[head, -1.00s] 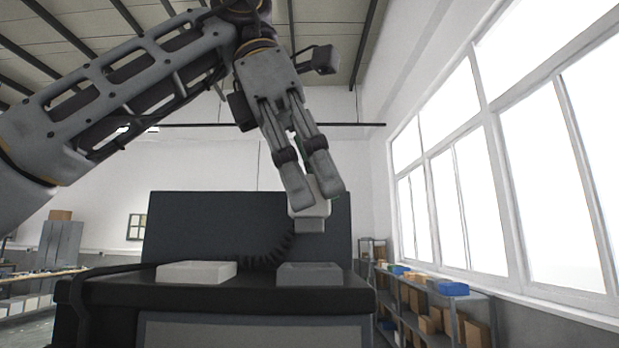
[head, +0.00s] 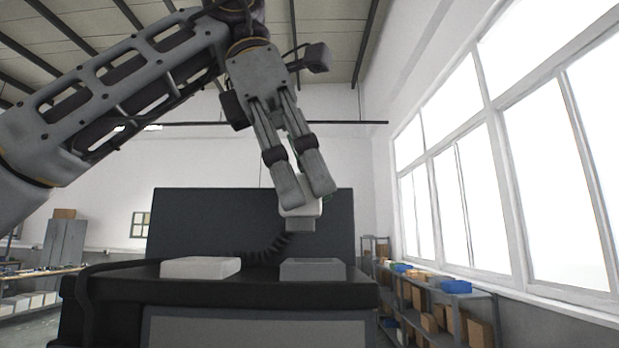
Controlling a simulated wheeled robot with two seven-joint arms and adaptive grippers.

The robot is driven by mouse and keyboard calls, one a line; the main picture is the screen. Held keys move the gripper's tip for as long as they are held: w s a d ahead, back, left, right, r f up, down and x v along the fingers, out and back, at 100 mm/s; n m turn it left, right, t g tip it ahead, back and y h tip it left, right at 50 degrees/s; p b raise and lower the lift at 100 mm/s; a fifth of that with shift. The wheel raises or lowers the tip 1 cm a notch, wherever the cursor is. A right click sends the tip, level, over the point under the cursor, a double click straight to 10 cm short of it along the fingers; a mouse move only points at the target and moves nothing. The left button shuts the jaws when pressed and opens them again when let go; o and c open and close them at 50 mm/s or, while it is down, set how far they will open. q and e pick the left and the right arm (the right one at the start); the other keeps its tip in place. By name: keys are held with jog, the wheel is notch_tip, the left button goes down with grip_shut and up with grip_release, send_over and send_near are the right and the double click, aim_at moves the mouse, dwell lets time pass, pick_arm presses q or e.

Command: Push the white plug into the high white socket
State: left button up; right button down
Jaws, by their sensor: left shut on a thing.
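My left gripper (head: 303,190) is shut on the white plug (head: 300,211), whose grey lower end points down. The plug hangs above the dark bench, over the grey block, with a clear gap below it. A dark coiled cable (head: 268,249) runs behind, near the plug. On the bench top are a white block (head: 200,267) at the left and a grey block (head: 312,269) at the right, both low and flat. The white one looks like the white socket; its opening is not visible from this low angle. My right gripper is not in view.
The black bench top (head: 225,294) carries both blocks, with a dark upright panel (head: 215,225) behind them. A shelf with boxes (head: 440,305) stands at the right below the windows. The air between plug and blocks is clear.

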pick_arm(q)
jog(key=shift+a, duration=0.8)
jog(key=shift+a+p, duration=0.65)
jog(key=shift+a, duration=0.7)
jog(key=shift+a+p, duration=1.3)
jog(key=shift+a, duration=1.3)
jog(key=shift+f+b, duration=1)
jog(key=shift+f, duration=0.75)
dwell(1.5)
